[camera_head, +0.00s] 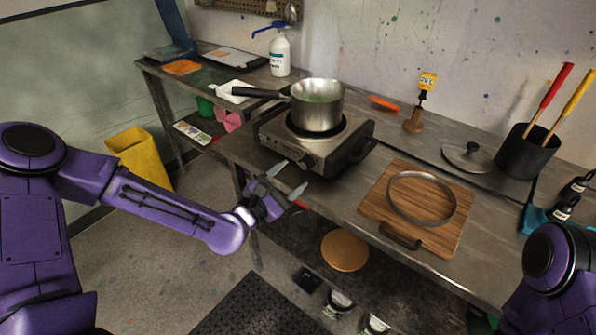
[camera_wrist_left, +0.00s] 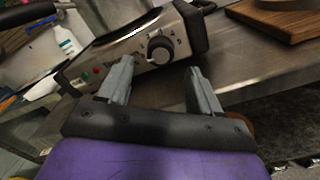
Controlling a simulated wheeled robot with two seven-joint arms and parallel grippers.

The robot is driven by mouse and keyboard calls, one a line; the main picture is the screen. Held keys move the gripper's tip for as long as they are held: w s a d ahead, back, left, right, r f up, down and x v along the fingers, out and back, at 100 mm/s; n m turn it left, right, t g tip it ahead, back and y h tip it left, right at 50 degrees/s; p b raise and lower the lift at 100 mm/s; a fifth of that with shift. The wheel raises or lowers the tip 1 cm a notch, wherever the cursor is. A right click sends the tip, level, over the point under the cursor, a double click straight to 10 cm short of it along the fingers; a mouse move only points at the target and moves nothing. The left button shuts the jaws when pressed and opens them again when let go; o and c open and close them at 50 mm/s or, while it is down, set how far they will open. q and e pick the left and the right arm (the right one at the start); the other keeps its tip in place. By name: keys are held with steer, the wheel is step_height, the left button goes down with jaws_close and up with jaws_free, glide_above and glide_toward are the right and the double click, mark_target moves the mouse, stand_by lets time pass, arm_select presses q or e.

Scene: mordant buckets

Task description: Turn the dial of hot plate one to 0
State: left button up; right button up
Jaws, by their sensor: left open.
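A single hot plate (camera_head: 340,155) stands on the metal bench, with a steel pot (camera_head: 317,105) of green liquid on its burner. Its black dial (camera_head: 308,161) is on the front panel; in the left wrist view the dial (camera_wrist_left: 160,48) shows beyond the fingertips, slightly left of the middle of the gap. I cannot read its setting. My left gripper (camera_head: 290,178) is open and empty in front of the panel, its fingers pointing toward the dial and apart from it. It also shows in the left wrist view (camera_wrist_left: 160,75). My right gripper is not visible.
A wooden board (camera_head: 376,205) with a metal ring (camera_head: 423,197) and a black handle lies right of the hot plate. A glass lid (camera_head: 468,156) and a black tool pot (camera_head: 525,152) are farther right. The pot's handle sticks out left. A yellow bin (camera_head: 140,158) stands on the floor.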

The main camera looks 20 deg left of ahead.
arm_select(q)
steer(key=v, duration=0.6)
steer(key=shift+s, duration=0.1)
